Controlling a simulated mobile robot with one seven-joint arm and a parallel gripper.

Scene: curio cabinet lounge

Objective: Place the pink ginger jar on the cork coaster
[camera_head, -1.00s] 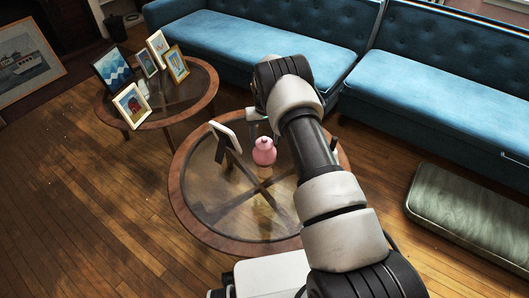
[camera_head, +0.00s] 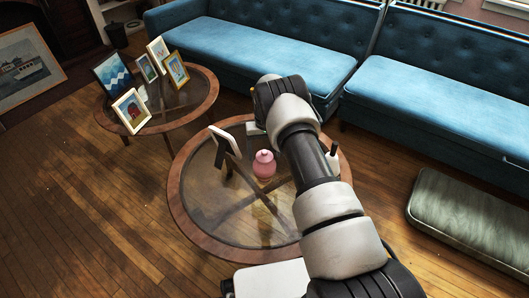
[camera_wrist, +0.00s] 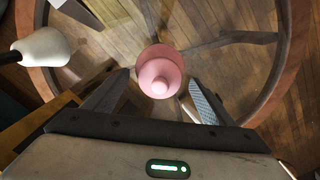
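The pink ginger jar (camera_head: 264,164) stands upright on the round glass-topped table (camera_head: 186,214) in the head view, left of my forearm. The wrist view looks down on the jar (camera_wrist: 160,68). My gripper (camera_wrist: 160,80) is open, with one finger on each side of the jar's near part in that view. The frames do not clearly show whether the fingers touch it. My arm hides most of the gripper in the head view. I cannot make out the cork coaster; part of the tabletop is hidden behind my arm.
A picture frame (camera_head: 226,142) stands left of the jar. A white thing with a dark handle (camera_head: 333,158) is right of my arm. Another round table (camera_head: 105,122) holds several frames. Blue sofas (camera_head: 260,45) line the back; a green cushion (camera_head: 468,215) lies at right.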

